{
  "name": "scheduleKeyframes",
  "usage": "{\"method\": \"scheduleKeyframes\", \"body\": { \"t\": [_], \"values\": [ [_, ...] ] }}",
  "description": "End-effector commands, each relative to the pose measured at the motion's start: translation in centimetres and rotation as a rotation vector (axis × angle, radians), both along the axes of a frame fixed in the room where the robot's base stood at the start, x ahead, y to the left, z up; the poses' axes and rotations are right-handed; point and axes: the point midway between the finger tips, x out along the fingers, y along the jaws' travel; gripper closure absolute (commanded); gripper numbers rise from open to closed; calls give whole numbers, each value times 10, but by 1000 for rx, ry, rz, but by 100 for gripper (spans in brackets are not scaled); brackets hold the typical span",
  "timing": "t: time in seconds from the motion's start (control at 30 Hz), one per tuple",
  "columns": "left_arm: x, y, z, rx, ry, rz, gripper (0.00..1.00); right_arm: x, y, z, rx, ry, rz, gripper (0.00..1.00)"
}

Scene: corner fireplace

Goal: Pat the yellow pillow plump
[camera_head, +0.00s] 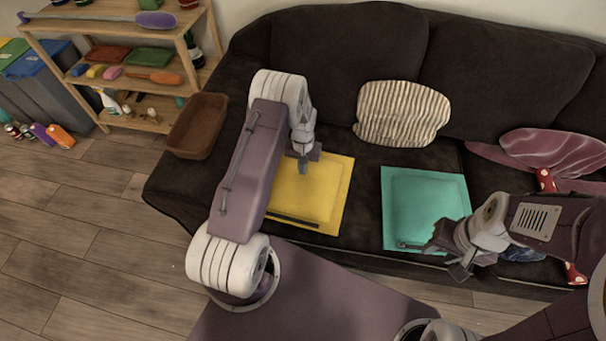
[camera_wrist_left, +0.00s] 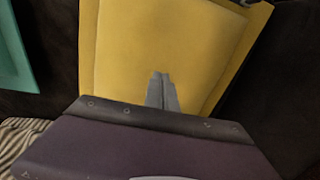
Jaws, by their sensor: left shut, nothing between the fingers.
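The yellow pillow (camera_head: 325,195) lies flat on the left part of the sofa seat. My left arm covers its left part. My left gripper (camera_head: 303,170) is shut and empty, with its fingers pointing down over the pillow's upper part. In the left wrist view the yellow pillow (camera_wrist_left: 165,40) fills the middle, and the shut fingertips (camera_wrist_left: 161,76) show against it. I cannot tell whether they touch it. My right gripper (camera_head: 447,260) is by the lower right corner of the teal pillow; its jaw opening is unclear.
A teal pillow (camera_head: 425,200) lies right of the yellow one on the dark sofa (camera_head: 365,170). A striped cushion (camera_head: 402,113) leans on the backrest. A pink cloth (camera_head: 555,150) lies at right. A brown basket (camera_head: 197,127) is on the left armrest. A wooden shelf (camera_head: 125,70) stands left.

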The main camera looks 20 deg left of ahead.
Motion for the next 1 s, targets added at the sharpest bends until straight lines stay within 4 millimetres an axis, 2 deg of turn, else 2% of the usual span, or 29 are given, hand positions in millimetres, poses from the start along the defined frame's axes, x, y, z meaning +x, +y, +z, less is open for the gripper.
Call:
{"method": "scheduleKeyframes", "body": {
  "t": [0.3, 0.87, 1.0],
  "values": [
    [0, -1, -2, 0, 1, 0, 100, 0, 0, -2, 0, 0, 0, 62],
    [0, 0, -30, 0, 0, 0, 100, 0, 0, -21, 0, 0, 0, 62],
    [0, 0, -27, 0, 0, 0, 100, 0, 0, -19, 0, 0, 0, 62]
  ]
}}
